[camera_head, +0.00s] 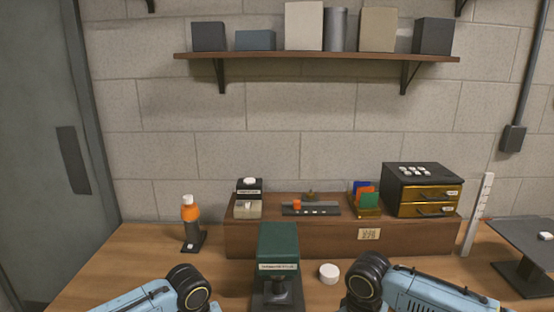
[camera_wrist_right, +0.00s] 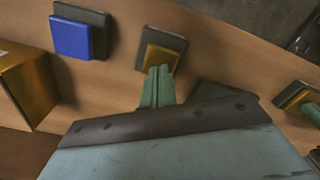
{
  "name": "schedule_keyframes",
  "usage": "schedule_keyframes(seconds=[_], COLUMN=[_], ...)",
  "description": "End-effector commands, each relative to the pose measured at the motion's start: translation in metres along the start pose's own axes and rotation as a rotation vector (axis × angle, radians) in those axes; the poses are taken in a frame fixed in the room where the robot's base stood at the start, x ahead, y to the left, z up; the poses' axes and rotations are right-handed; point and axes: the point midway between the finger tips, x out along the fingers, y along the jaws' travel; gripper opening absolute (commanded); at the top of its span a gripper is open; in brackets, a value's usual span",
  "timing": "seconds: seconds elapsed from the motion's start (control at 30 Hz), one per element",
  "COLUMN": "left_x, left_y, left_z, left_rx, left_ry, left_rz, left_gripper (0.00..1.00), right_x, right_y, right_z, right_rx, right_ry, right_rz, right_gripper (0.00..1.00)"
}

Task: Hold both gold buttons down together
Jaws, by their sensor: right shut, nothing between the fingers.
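In the right wrist view, a gold button (camera_wrist_right: 163,58) sits on a dark square base on the wooden surface. My right gripper (camera_wrist_right: 160,72) has green fingers that are shut and empty. Their tips overlap the button's lower edge in the picture; I cannot tell whether they touch it or press it. A second gold button (camera_wrist_right: 308,101) on a dark base is partly cut off at the right edge of that view. The head view shows my two arms at the bottom, but neither gripper. I cannot make out the gold buttons there.
A blue button (camera_wrist_right: 80,38) on a dark base and a gold-sided box (camera_wrist_right: 27,85) stand left of my fingers. In the head view, a green-topped device (camera_head: 278,242) stands between my arms, with a white round piece (camera_head: 329,273) beside it. A wooden riser (camera_head: 300,240) lies behind.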

Motion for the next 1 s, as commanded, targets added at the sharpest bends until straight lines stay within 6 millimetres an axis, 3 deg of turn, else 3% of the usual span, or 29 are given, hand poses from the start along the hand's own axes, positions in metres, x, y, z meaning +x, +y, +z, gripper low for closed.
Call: schedule_keyframes(seconds=[0.03, 1.0], left_x=[0.007, 0.007], left_y=[-0.003, -0.003], left_z=[0.004, 0.004], left_rx=[0.002, 0.002], left_ry=[-0.01, -0.01], left_rz=[-0.011, -0.011], left_gripper=[0.0, 0.0], right_x=[0.002, 0.027], right_y=[0.0, 0.0], right_z=[0.0, 0.0], right_rx=[0.0, 0.001], right_ry=[0.0, -0.001], right_rz=[-0.001, 0.0], right_gripper=[0.0, 0.0])
